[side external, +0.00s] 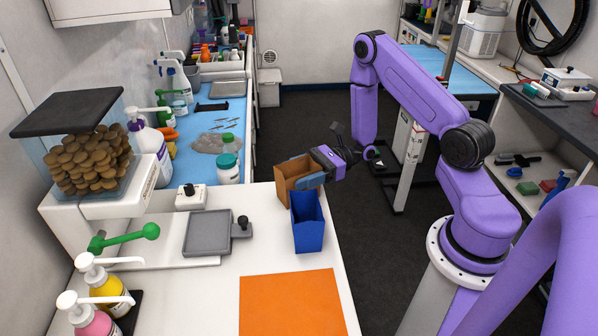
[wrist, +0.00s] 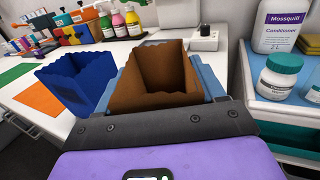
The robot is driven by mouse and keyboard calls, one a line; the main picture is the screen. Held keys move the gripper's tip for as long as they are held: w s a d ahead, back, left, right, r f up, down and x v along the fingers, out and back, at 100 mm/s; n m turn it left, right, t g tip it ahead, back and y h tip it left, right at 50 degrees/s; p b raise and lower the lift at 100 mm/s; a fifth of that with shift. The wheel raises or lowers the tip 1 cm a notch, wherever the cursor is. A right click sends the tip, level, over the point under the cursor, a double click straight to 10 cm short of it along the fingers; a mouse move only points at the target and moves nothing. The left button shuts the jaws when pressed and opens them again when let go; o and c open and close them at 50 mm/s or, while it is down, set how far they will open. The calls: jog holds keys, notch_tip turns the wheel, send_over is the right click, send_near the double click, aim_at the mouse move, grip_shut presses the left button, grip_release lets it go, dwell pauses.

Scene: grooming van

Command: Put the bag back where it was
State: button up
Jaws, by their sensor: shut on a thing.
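A brown open-topped bag (side external: 291,172) is at the far right corner of the white counter. My gripper (side external: 312,181) is shut on it, with a blue finger showing along its side. In the wrist view the brown bag (wrist: 157,78) stands upright between the blue fingers, its open top facing up and its inside looking empty. A blue open-topped bag (side external: 307,222) stands upright on the counter just in front of the brown one; in the wrist view it is to the left (wrist: 78,80). I cannot tell whether the brown bag's base touches the counter.
An orange mat (side external: 290,303) lies bare at the counter's front. A grey pan (side external: 208,232) on the treat dispenser (side external: 88,165) base is to the left. A small white box with a black knob (side external: 191,197) and a teal-lidded jar (side external: 228,168) stand nearby. The counter's right edge is close.

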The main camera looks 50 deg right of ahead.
jog(key=o, duration=1.2)
jog(key=v, duration=1.7)
jog(key=n+g+h, duration=0.9)
jog(key=n+h, duration=0.2)
jog(key=n, duration=0.5)
send_near(320, 165)
jog(key=x, duration=0.5)
jog(key=shift+f, duration=0.15)
jog(key=s+a+r+n+h, duration=0.1)
jog(key=s+a+n, duration=0.2)
jog(key=s+n, duration=0.3)
jog(key=s+a+r+n+t+h, duration=0.1)
jog(key=s+a+r+n+h, duration=0.1)
jog(key=s+n, duration=0.4)
jog(key=s+a+r+n+t+h, duration=0.1)
jog(key=s+a+r+n+h, duration=0.1)
jog(key=s+a+n, duration=0.3)
jog(key=s+n, duration=0.2)
jog(key=s, duration=0.2)
